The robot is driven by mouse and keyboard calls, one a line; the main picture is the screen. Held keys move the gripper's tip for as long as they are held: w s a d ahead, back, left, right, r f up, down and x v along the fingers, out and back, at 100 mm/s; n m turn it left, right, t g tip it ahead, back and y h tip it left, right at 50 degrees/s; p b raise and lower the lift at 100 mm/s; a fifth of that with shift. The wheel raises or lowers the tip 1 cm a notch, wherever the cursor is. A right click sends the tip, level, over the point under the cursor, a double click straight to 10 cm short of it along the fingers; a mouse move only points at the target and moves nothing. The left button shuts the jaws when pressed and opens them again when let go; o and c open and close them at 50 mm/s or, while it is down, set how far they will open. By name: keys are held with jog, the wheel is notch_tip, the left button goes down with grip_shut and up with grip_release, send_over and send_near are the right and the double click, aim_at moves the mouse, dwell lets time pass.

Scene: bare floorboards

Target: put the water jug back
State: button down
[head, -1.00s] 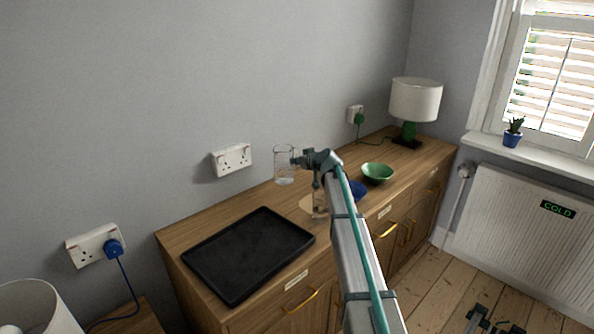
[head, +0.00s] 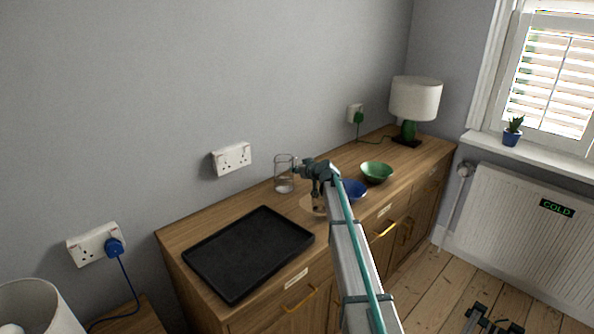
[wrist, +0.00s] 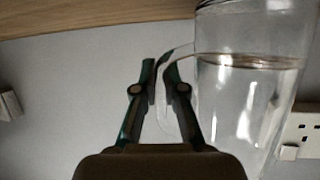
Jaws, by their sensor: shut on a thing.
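The water jug (head: 284,175) is clear glass with some water in it. It is upright at the back of the wooden sideboard, near the wall. I cannot tell whether its base touches the top. My gripper (head: 299,168) is at its right side. In the wrist view the jug (wrist: 250,100) fills the right, and my gripper (wrist: 165,75) is shut on its thin glass handle. A round pale wooden mat (head: 307,203) lies in front of the jug, partly hidden by my arm.
A black tray (head: 235,285) lies to the left on the sideboard. A blue bowl (head: 354,190), a green bowl (head: 377,172) and a lamp (head: 415,98) stand to the right. A wall socket (head: 232,159) is behind. Something glassy (head: 318,205) on the mat is mostly hidden.

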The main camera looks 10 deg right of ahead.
jog(key=shift+f, duration=0.1)
jog(key=c, duration=1.2)
grip_release()
jog(key=shift+c, duration=0.2)
jog(key=shift+r, duration=0.2)
jog(key=b+v, duration=0.1)
jog(key=v, duration=1.1)
jog(key=shift+s+d, duration=0.1)
jog(key=shift+s, duration=0.05)
